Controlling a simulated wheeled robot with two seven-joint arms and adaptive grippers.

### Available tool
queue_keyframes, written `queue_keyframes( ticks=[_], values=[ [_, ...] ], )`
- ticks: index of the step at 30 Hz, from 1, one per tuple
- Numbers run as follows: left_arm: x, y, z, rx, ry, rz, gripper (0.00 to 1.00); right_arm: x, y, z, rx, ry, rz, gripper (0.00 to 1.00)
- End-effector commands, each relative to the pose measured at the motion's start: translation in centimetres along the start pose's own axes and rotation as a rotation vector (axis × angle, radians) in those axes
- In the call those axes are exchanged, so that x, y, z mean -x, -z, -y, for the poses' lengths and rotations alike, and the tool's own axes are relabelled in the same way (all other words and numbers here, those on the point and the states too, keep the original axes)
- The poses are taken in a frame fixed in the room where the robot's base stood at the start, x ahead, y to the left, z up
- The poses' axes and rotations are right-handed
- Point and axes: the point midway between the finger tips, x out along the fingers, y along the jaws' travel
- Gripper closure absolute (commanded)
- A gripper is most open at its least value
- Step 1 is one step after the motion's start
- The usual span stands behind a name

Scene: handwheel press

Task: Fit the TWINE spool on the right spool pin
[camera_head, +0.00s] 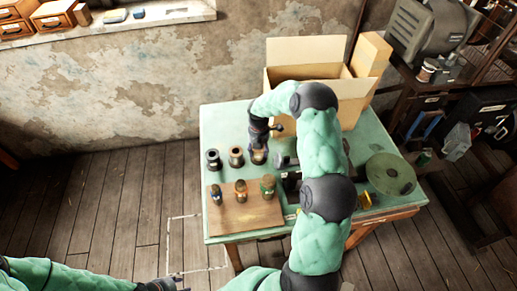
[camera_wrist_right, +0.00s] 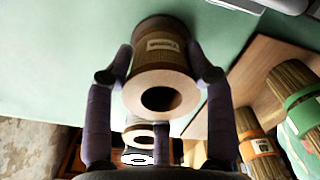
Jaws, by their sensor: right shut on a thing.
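My right gripper (camera_head: 259,146) is shut on a brown wound spool (camera_head: 259,157) over the green table. In the right wrist view the gripper (camera_wrist_right: 161,82) has fingers on both sides of this spool (camera_wrist_right: 160,50), whose pale end ring and dark bore face the camera. Its label is too blurred to read surely. I cannot tell whether the spool touches the table. A brown spool (camera_head: 236,157) and a dark spool (camera_head: 213,160) stand to its left. My left gripper (camera_head: 163,286) is at the bottom edge, partly cut off. I cannot make out the right spool pin.
A wooden board (camera_head: 250,217) carries banded bundles, with blue, orange (camera_head: 240,191) and green (camera_head: 267,186) bands. An open cardboard box (camera_head: 345,100) stands at the back of the table (camera_head: 222,118). A green disc (camera_head: 391,174) lies at right. My right arm hides the table's middle.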

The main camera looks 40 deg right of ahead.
Motion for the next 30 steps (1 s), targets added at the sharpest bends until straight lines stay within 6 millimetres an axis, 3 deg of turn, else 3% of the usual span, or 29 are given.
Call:
queue_keyframes(
  ticks=[8, 9, 12, 23, 30],
  values=[
    [0.0, 0.0, 0.0, 0.000, 0.000, 0.000, 0.60, -0.1, 0.0, 0.0, 0.000, 0.000, 0.000, 0.81],
    [0.0, 0.0, 0.0, 0.000, 0.000, 0.000, 0.60, -0.1, 0.0, 0.0, 0.000, 0.000, 0.000, 0.43],
    [0.0, 0.0, 0.0, 0.000, 0.000, 0.000, 0.60, -0.1, 0.0, 0.0, 0.000, 0.000, 0.000, 0.18],
    [0.0, 0.0, 0.0, 0.000, 0.000, 0.000, 0.60, 0.0, 0.0, 0.0, 0.000, 0.000, 0.000, 0.18],
    [0.0, 0.0, 0.0, 0.000, 0.000, 0.000, 0.60, 2.8, 0.0, -0.1, 0.000, -0.003, 0.002, 0.18]
  ],
)
